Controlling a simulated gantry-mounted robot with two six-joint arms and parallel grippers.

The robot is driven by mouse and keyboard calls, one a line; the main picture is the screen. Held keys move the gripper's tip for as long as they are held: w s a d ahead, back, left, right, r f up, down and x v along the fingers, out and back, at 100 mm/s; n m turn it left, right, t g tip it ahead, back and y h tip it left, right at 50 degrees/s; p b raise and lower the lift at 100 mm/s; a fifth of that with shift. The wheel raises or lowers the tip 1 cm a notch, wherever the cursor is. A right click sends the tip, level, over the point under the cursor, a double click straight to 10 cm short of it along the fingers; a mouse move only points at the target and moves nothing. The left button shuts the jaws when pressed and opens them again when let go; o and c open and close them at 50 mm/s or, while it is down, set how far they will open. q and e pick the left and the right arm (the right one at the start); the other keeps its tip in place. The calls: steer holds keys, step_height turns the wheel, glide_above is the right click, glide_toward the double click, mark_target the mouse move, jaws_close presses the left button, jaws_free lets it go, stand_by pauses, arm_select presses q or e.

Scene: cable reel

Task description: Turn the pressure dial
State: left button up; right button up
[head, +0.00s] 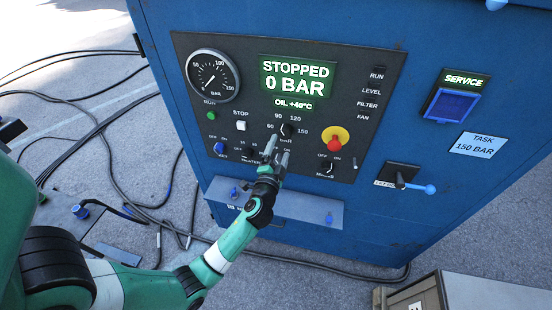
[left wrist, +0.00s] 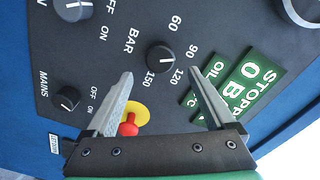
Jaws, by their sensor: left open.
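The pressure dial (head: 288,130) is a black round knob on the dark control panel, with 60, 90, 120 and 150 printed around it. In the left wrist view the dial (left wrist: 161,58) sits just beyond and between the fingertips, beside the word BAR. Its exact pointer setting is hard to make out. My left gripper (head: 275,151) is open and empty, just below the dial and apart from it. Its two fingers (left wrist: 160,78) straddle the dial's line in the wrist view. My right gripper is not in view.
The display (head: 298,78) reads STOPPED, 0 BAR. A round gauge (head: 212,76) is at upper left. A red emergency button on yellow (head: 335,139) and the MAINS switch (head: 326,167) lie right of the dial. Cables lie on the floor.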

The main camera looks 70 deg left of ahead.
mark_target(284, 136)
arm_select(q)
steer(key=v, duration=0.5)
steer(key=shift+s+d, duration=0.2)
steer(key=shift+d, duration=0.1)
steer(key=w+a+n+b, duration=0.1)
steer(key=w+a+n, duration=0.1)
steer(key=a+n, duration=0.1)
steer(key=w+a+n+b, duration=0.1)
steer(key=w+a+n, duration=0.2)
steer(key=a+n, duration=0.1)
steer(key=w+a+n, duration=0.2)
steer(key=a+n, duration=0.1)
steer(key=shift+w+a+f+b, duration=0.15)
steer(key=shift+w+a+b, duration=0.05)
steer(key=shift+a+b, duration=0.2)
steer(key=c, duration=1.4)
